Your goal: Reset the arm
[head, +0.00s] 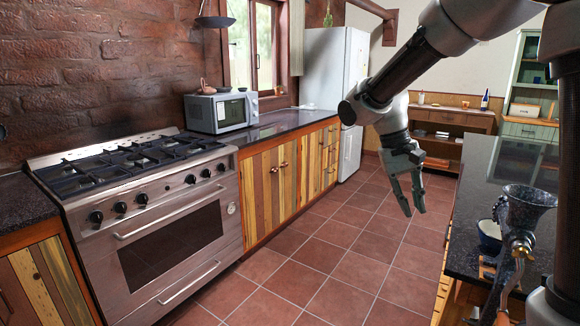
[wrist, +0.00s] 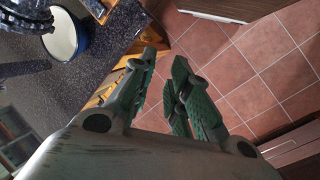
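My gripper (head: 412,211) hangs at the end of my arm in the head view, over the tiled floor between the stove side and the dark counter at right. Its fingers point down, with a gap between the tips. In the wrist view my gripper (wrist: 165,57) also shows two separate greenish fingers with nothing between them. My arm (head: 400,75) reaches in from the upper right, bent downward at the wrist.
A dark counter (head: 480,215) stands at right with a metal grinder (head: 525,215) and a bowl (head: 489,236); the bowl (wrist: 66,35) shows in the wrist view. A stove (head: 150,225), microwave (head: 222,112) and fridge (head: 335,75) line the left and back. The tiled floor (head: 330,250) is clear.

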